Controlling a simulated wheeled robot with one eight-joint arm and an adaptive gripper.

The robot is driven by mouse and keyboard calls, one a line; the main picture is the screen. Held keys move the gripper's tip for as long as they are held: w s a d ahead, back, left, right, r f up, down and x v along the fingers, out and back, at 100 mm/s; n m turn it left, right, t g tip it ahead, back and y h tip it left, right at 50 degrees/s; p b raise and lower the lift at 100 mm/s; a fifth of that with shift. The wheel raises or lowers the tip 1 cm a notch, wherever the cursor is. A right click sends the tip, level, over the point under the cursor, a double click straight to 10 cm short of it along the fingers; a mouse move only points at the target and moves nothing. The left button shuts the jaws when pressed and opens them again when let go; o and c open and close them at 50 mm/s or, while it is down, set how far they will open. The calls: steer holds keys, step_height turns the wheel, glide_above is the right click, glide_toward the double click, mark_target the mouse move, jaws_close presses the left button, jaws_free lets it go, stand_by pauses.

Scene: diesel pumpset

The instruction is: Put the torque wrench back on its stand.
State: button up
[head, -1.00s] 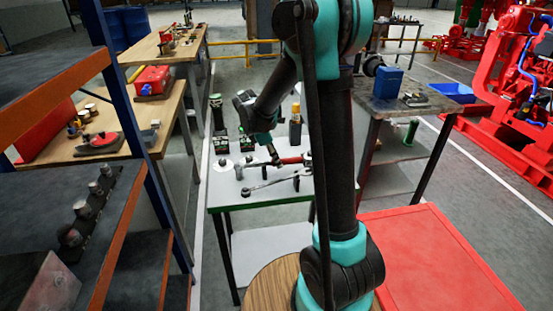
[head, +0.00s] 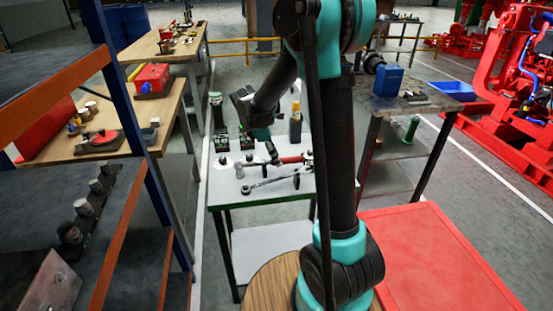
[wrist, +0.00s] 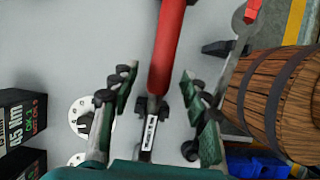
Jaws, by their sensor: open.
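The torque wrench has a red handle, which shows in the wrist view (wrist: 170,45) and on the table in the head view (head: 291,160). A pale scale label (wrist: 149,133) sits on its dark shaft below the handle. My gripper (wrist: 152,95) is open, with one finger on each side of the shaft and visible space on both sides. In the head view my gripper (head: 271,153) is low over the table at the wrench's left end. A dark block is beside the shaft between the fingers; I cannot tell whether it belongs to a stand.
A long silver tool (head: 268,183) and a dark upright post (head: 297,181) are at the table's front. A banded wooden barrel (wrist: 285,100) is close on the right. A red surface (head: 425,260) lies right of my base.

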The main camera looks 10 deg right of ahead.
steer(key=v, duration=1)
steer(key=shift+r, duration=0.3)
steer(key=shift+a, duration=0.1)
